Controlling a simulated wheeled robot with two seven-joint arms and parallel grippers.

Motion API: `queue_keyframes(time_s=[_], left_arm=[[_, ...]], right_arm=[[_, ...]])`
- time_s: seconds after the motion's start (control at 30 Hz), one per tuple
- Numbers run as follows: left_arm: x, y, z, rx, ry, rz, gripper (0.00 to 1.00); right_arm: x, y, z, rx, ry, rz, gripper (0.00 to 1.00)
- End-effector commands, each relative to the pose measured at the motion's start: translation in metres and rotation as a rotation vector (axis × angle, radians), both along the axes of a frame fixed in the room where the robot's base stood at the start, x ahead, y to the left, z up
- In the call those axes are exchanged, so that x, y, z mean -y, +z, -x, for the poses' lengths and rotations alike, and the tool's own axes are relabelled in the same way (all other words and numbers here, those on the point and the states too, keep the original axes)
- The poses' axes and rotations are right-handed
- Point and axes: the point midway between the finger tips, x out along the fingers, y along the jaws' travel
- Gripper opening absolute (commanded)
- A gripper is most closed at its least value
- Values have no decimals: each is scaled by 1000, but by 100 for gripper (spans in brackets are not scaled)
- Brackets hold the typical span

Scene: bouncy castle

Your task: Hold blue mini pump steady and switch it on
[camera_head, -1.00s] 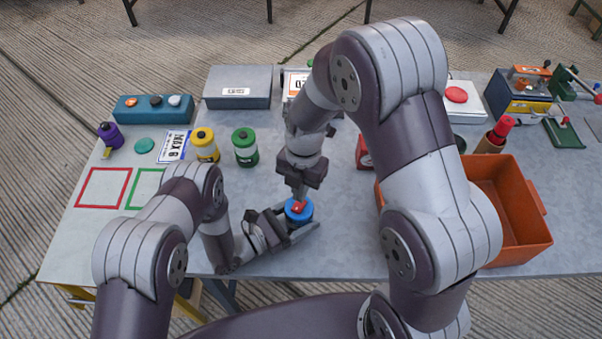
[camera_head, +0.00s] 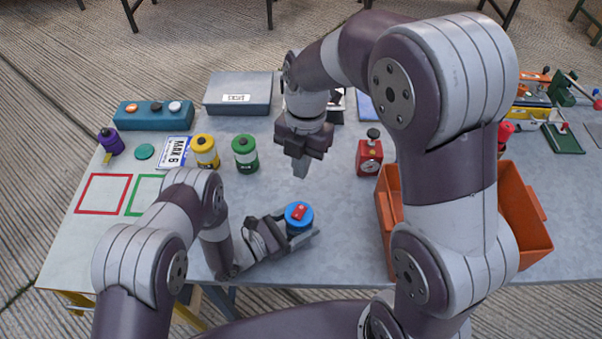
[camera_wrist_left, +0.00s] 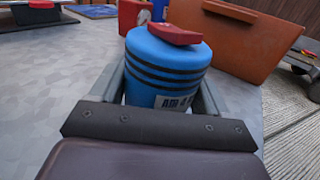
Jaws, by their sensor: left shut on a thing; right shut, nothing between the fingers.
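The blue mini pump (camera_head: 299,222) stands upright on the table, a blue cylinder with dark bands and a red switch (camera_head: 299,212) on top. In the left wrist view the pump (camera_wrist_left: 165,70) sits between my finger pads, with its red rocker switch (camera_wrist_left: 170,34) tilted and a partly hidden white label low on its side. My left gripper (camera_head: 300,236) is shut on the pump's body, low over the table. My right gripper (camera_head: 300,170) is shut and empty, pointing down above the table behind the pump, apart from it.
An orange bin (camera_head: 532,215) stands to the right, partly behind my right arm. A red box (camera_head: 370,158) with a dark knob stands behind it. Yellow (camera_head: 205,152) and green (camera_head: 246,153) canisters stand at left. Red (camera_head: 103,194) and green outlines mark the left tabletop.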

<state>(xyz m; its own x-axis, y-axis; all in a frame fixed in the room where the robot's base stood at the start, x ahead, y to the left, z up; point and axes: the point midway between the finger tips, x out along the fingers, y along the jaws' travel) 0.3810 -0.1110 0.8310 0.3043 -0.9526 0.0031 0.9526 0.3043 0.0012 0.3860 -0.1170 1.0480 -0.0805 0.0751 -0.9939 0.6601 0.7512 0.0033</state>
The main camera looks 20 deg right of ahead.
Motion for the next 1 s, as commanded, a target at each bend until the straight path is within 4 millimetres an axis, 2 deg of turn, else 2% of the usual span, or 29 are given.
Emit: queue_keyframes(time_s=[0.03,0.2,0.57,0.73,1.0], left_arm=[[-1,-6,3,-11,-1,-12,27],[-1,-6,3,-11,-1,-12,27],[-1,-6,3,-11,-1,-12,27],[-1,-6,3,-10,-1,-12,27],[-1,-6,3,-10,-1,-12,27]], right_arm=[[-2,3,2,-1,1,1,0],[-4,9,5,-2,1,1,0],[-5,2,5,-2,1,1,0],[-6,-18,8,-3,0,1,0],[-11,-79,13,-8,2,1,0]])
